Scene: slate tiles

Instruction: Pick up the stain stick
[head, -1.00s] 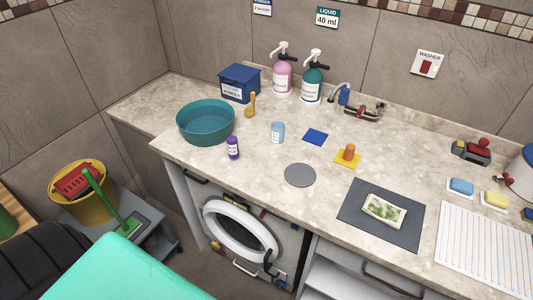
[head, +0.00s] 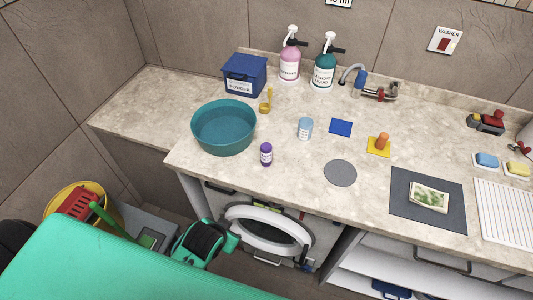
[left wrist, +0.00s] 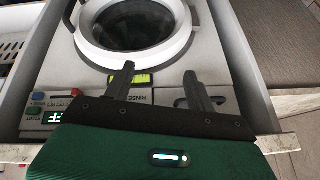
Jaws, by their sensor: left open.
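No readable label in view names the stain stick. A small purple bottle (head: 266,148) with a white label stands upright near the counter's front edge, right of the teal basin. A short orange stick (head: 382,141) stands upright on a yellow square (head: 371,147) farther right. I cannot tell which of the two is the stain stick. My left gripper is low in front of the washer, below the counter. In the left wrist view its two dark fingers (left wrist: 157,76) are apart with nothing between them. My right gripper is not in view.
The teal basin (head: 223,146), blue powder box (head: 245,90), yellow scoop (head: 265,104) and light-blue cup (head: 305,130) stand around the purple bottle. A grey disc (head: 340,173) lies to its right. The washer door (head: 268,228) is below the counter edge.

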